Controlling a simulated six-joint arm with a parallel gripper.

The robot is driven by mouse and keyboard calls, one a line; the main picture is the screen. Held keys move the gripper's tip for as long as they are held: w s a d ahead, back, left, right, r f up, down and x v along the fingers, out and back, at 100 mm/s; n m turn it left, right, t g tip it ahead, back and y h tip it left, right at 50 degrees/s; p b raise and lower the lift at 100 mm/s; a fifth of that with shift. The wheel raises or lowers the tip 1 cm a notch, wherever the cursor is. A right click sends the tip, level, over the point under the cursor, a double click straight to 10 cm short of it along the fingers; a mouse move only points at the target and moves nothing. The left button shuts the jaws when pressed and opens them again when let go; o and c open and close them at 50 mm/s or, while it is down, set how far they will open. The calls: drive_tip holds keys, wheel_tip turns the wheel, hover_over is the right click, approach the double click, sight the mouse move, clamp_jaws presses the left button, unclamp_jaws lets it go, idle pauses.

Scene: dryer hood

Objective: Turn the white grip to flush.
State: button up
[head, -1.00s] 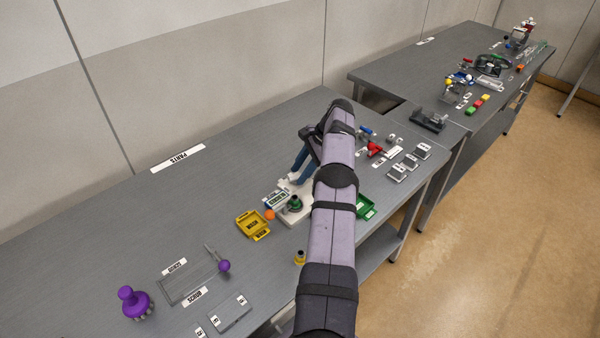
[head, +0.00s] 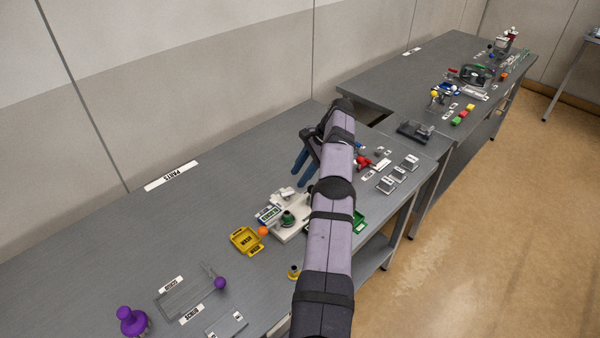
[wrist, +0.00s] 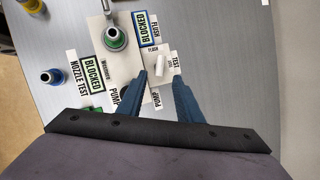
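The white grip (wrist: 161,66) is a small pale bar on a white plate (wrist: 127,62) in the wrist view. Small labels reading FLUSH, TEST and PUMP stand around it. My gripper (wrist: 159,78) has its two blue fingers apart, with the grip showing between and just beyond the tips. No contact with the grip is visible. In the head view my gripper (head: 301,179) points down by the far side of the white plate (head: 289,232); the grip's exact angle is too small to tell there.
A green-ringed nozzle (wrist: 115,38) rises from the plate beside the BLOCKED signs. A yellow tray (head: 246,241) and an orange ball (head: 263,231) lie left of the plate. A green tray (head: 359,222) is partly behind my arm. Bare table lies behind the plate.

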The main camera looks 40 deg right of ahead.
drive_tip(key=shift+o, duration=0.6)
drive_tip(key=o, duration=0.4)
drive_tip(key=shift+w+a+f, duration=0.1)
drive_tip(key=w+a+r+n+b, duration=0.1)
drive_tip(key=w+a+r, duration=0.1)
drive_tip(key=a+r, duration=0.35)
drive_tip(key=w+a+r+n+b, duration=0.1)
drive_tip(key=w+a+r+b, duration=0.1)
drive_tip(key=r, duration=0.6)
drive_tip(key=s+a+f+n+h, duration=0.1)
drive_tip(key=s+f+n, duration=0.25)
drive_tip(key=f, duration=0.25)
drive_tip(key=s+a+f+n+h, duration=0.1)
drive_tip(key=s+f+n+h, duration=0.1)
drive_tip(key=s+f+n, duration=0.3)
drive_tip(key=w+d+n, duration=0.1)
drive_tip(key=n, duration=0.1)
drive_tip(key=w+d+f+n+h, duration=0.1)
drive_tip(key=d+n, duration=0.1)
drive_tip(key=w+d+f+n+h, duration=0.1)
drive_tip(key=w+d+n, duration=0.1)
drive_tip(key=n, duration=0.1)
drive_tip(key=shift+d+f+t, duration=0.1)
drive_tip(key=shift+d+t, duration=0.05)
drive_tip(key=shift+t, duration=0.15)
